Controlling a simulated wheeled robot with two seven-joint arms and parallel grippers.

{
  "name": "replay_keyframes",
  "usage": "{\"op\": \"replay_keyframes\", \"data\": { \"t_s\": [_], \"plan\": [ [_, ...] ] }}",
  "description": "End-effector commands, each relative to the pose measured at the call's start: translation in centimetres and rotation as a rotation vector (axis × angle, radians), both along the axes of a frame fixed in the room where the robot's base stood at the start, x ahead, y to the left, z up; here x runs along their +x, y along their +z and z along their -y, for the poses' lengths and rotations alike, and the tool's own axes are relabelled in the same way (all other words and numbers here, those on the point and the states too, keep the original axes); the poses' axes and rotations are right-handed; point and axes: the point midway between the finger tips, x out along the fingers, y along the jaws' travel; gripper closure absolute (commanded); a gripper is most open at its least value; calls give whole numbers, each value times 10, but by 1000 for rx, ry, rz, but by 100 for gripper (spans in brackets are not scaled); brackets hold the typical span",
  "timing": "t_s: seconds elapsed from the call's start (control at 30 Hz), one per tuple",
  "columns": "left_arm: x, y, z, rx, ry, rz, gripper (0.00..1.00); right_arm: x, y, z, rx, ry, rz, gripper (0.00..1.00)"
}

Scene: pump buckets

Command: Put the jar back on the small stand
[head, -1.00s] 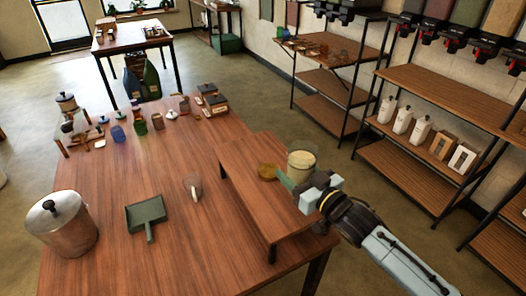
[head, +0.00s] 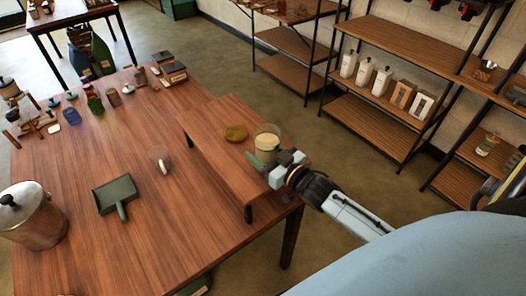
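The jar (head: 266,136) is clear glass with pale yellow contents. My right gripper (head: 262,162) is shut on it from the front right, and a green finger lies across its lower front. The small stand (head: 213,127) is a low wooden bench on the right part of the table. The jar is at the stand's right side. Its base is hidden by the gripper, so I cannot tell whether it touches the top. A round brown lid (head: 236,132) lies flat on the stand, left of the jar. My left gripper is not in view.
Shelves (head: 380,120) stand beyond at the right. The stand's near end is clear.

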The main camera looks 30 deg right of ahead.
Motion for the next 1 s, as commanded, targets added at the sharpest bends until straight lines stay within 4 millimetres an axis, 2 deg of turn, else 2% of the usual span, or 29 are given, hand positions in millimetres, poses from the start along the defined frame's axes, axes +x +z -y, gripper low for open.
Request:
{"op": "replay_keyframes", "data": {
  "t_s": [0.23, 0.27, 0.4, 0.77, 0.87, 1.0],
  "plan": [
    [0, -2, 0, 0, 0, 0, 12, 1, -1, 0, 0, 1, 4, 84],
    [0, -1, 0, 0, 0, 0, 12, 0, -2, 0, -1, 0, 0, 37],
    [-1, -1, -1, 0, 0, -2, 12, 0, -2, 0, 0, 0, 0, 20],
    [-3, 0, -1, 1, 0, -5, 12, -2, 1, 0, 0, 0, -1, 20],
    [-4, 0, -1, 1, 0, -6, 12, -13, 0, 3, -1, 0, -3, 20],
    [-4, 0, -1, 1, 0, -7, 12, -38, -1, 8, -2, 1, -4, 20]
  ]
}}
